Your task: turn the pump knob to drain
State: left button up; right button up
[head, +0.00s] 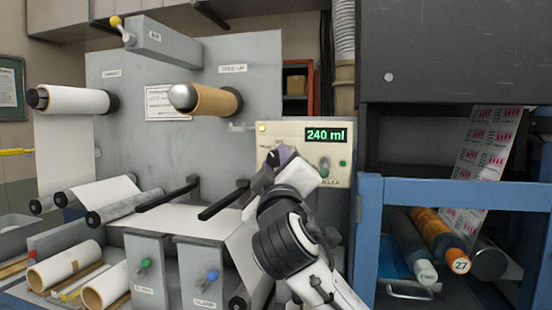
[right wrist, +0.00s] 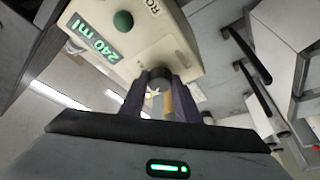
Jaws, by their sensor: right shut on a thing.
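The cream pump panel (head: 300,128) has a green display reading 240 ml (head: 326,135). My right gripper (head: 284,156) is in front of the panel's lower left and hides what lies behind it. In the right wrist view, the two dark fingers of my right gripper (right wrist: 162,100) are shut on a grey round knob (right wrist: 157,77) on the panel face (right wrist: 150,50). The knob's pointer and the setting it stands at cannot be read. My left gripper is not in view.
A small lever switch (head: 325,167) is on the panel right of my gripper, with a green button (head: 342,163) beside it. The blue frame (head: 450,190) stands close on the right. Rods and rollers (head: 225,198) stick out on the left.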

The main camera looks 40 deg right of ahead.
jog(key=shift+n+y, duration=0.6)
jog(key=shift+n, duration=0.7)
jog(key=o, duration=1)
jog(key=shift+o, duration=0.2)
jog(key=b+v, duration=0.2)
jog(key=v, duration=0.8)
jog(key=shift+s, duration=0.2)
jog(key=shift+a, duration=0.1)
